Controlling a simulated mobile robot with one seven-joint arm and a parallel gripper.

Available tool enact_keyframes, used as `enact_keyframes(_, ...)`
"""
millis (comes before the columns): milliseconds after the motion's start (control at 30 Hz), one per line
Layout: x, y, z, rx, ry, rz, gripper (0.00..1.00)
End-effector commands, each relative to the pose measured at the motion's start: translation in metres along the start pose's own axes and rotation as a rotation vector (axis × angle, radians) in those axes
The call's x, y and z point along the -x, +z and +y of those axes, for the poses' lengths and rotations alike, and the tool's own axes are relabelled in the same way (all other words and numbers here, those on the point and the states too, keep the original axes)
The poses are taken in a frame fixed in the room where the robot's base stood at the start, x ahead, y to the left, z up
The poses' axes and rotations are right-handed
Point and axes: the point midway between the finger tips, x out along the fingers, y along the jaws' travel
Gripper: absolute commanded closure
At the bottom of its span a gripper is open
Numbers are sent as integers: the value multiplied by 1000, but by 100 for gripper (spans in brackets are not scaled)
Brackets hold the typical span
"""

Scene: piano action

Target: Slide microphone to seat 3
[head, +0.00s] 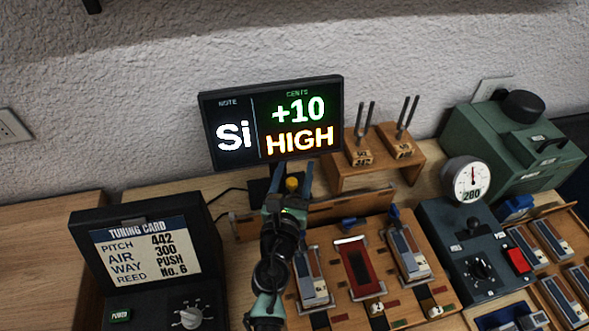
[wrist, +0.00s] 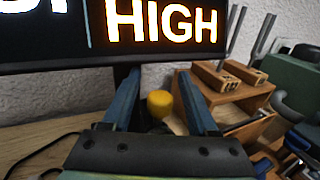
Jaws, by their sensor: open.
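My gripper (head: 293,172) is open in front of the tuner display, with its two fingers pointing toward the display. A small yellow rounded knob or cap (head: 292,184) shows between the fingers; in the wrist view the yellow cap (wrist: 160,103) lies between the blue fingers, with gaps on both sides. I cannot tell for sure whether this is the microphone; its lower part is hidden by my gripper. No numbered seat can be made out. The tuner display (head: 274,121) reads Si, +10 cents, HIGH.
A wooden stand (head: 347,176) with two tuning forks is right of the display. A wooden board (head: 288,217) with reed seats lies front right. The tuning card box (head: 141,222) is left, and a pressure gauge (head: 470,181) is right. Bare table lies at far left.

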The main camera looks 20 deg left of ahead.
Motion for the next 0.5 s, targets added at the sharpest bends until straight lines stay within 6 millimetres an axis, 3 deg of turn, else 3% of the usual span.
enact_keyframes(167,0,0,0,0,0,0,44)
enact_keyframes(400,0,0,0,0,0,0,87)
enact_keyframes(500,0,0,0,0,0,-1,100)
